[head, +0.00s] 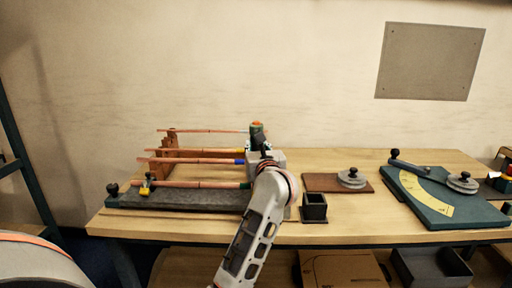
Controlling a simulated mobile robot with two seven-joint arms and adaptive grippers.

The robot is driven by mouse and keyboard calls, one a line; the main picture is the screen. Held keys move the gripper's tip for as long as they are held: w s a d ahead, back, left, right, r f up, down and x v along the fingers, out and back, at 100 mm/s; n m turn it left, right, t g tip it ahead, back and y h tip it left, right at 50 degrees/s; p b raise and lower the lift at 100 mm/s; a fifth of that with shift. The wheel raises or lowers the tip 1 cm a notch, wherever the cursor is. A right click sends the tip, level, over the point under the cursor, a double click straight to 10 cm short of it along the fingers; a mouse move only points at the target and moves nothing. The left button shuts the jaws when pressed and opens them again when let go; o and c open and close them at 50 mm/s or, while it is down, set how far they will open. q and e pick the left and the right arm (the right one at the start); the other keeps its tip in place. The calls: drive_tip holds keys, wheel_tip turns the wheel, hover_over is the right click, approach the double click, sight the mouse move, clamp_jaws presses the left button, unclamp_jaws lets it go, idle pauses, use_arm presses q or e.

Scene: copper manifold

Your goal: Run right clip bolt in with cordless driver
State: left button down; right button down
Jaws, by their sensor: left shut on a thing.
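The copper manifold (198,184) lies along the left half of the bench, with several horizontal copper pipes above a dark grey base (180,202). A yellow and dark clip (147,188) sits near the front pipe's left end. My left gripper (262,148) is at the right end of the manifold, shut on a green and orange object (257,131), likely the cordless driver, held upright. The right clip and its bolt are not distinguishable; my arm and gripper cover much of that end. Whether the driver touches a bolt cannot be told.
A dark open square holder (315,207) stands just right of my arm. Further right are a brown board (325,183) with a round metal piece (352,178) and a teal bending jig (440,208). A cardboard box (340,270) is below the bench.

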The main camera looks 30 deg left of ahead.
sight(256, 132)
use_arm(q)
drive_tip(key=shift+r+p, duration=1.35)
drive_tip(key=shift+r, duration=0.75)
